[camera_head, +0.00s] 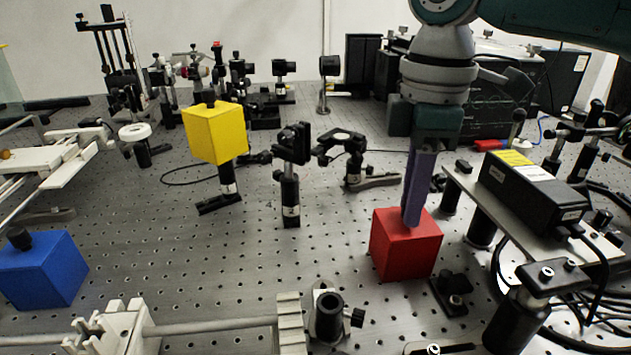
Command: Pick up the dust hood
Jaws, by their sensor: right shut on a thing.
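Three box-shaped hoods are in view, red, yellow and blue; I cannot tell which one the task means. The red hood (405,250) is at right of centre, at or just above the perforated bench top. My right gripper (412,220) points down from above with its purple fingers shut at the top of the red hood. The part held is hidden between the fingers. The yellow hood (214,136), with a black knob on top, sits at a black post left of centre. The blue hood (40,272), also with a black knob, is at the left edge. My left gripper is not in view.
A black post mount (290,185) stands left of the red hood. A black box with a yellow label (530,190) sits on a raised plate to the right. A small black mount (452,293) is close by the red hood. The bench middle (240,260) is clear.

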